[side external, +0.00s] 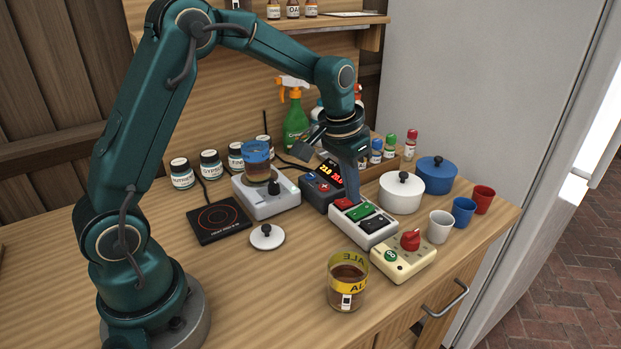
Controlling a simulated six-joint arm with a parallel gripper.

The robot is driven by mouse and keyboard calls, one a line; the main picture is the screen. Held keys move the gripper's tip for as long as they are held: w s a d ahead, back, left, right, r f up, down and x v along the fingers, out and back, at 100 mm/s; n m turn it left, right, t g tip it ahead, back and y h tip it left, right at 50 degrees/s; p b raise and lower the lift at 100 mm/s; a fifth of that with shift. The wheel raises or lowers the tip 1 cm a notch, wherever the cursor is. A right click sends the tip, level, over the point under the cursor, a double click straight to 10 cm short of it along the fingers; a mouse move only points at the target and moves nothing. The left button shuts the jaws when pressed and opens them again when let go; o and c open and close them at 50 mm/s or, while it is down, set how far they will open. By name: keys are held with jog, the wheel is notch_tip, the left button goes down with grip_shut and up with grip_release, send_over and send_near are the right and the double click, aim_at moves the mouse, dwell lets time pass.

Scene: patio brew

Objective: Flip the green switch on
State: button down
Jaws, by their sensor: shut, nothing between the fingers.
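A pale switch box (372,239) stands on the wooden bench and carries a row of red, green and black rocker switches. The green switch (361,212) is in the middle, between the red switch (344,203) and the black switch (377,222). My gripper (353,195) is shut and empty, pointing down just above the far edge of the box, near the red and green switches. I cannot tell whether its tips touch a switch, or which way the green rocker is tilted.
A cream box with a red knob (410,240) sits close in front. A white lidded pot (401,193) stands to the right, and a display unit (323,187) behind left. A glass of brown liquid (347,283) stands at the front. Bare bench lies at front left.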

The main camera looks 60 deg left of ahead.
jog(key=s+v, duration=0.2)
jog(key=v, duration=1)
jog(key=shift+f, duration=0.2)
jog(key=s+d+r+t, duration=0.2)
jog(key=s+d+t, duration=0.15)
jog(key=s, duration=0.75)
jog(key=s+f, duration=0.4)
jog(key=f, duration=0.1)
jog(key=shift+d+f+g, duration=0.35)
jog(key=shift+d+f, duration=0.05)
